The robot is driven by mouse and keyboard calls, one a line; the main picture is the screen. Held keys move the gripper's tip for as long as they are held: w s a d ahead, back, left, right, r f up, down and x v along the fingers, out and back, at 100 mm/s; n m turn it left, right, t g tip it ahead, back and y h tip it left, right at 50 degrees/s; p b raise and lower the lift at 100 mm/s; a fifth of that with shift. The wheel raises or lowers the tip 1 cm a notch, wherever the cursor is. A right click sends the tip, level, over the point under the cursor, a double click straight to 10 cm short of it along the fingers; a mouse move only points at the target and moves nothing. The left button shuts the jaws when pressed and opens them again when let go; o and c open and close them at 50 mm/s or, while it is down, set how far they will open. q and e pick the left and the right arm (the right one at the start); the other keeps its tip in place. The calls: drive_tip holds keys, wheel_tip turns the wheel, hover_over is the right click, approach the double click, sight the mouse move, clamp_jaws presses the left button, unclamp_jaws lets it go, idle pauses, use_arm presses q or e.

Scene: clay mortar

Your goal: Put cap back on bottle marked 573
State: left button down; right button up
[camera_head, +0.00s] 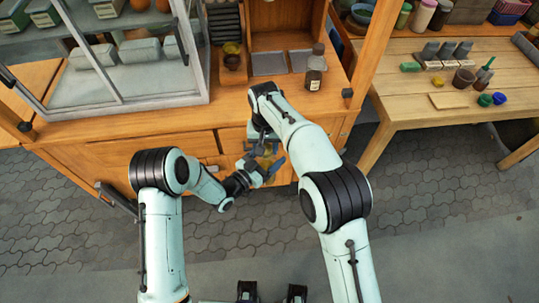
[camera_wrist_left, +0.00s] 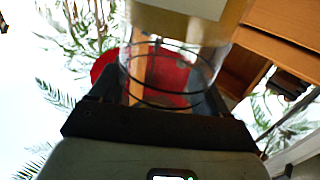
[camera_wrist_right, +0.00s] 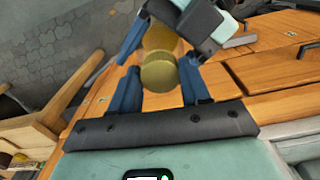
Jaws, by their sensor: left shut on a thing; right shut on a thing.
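My left gripper (camera_head: 264,170) is shut on an amber glass bottle (camera_wrist_left: 185,22) and holds it in front of the cabinet's drawers. Part of a pale label shows on the bottle in the left wrist view, but no number is readable. My right gripper (camera_wrist_right: 160,85) is shut on a round, dull gold cap (camera_wrist_right: 160,73), held between its blue fingers. In the right wrist view the cap lies in line with the bottle, right up against it. I cannot tell whether it is seated. In the head view my arms largely hide both.
A dark brown labelled bottle (camera_head: 315,70) stands on the wooden cabinet's counter. An amber glass vessel (camera_head: 232,60) stands at the back. A glass-fronted case (camera_head: 125,80) is at left. A wooden table (camera_head: 415,110) with small pots and blocks is at right.

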drive_tip(key=m, duration=0.4)
drive_tip(key=shift+m, duration=0.4)
drive_tip(key=m, duration=0.4)
drive_tip(key=shift+m, duration=0.4)
drive_tip(key=o, duration=1.2)
drive_tip(key=shift+o, duration=0.2)
wheel_tip(320, 180, up, 12)
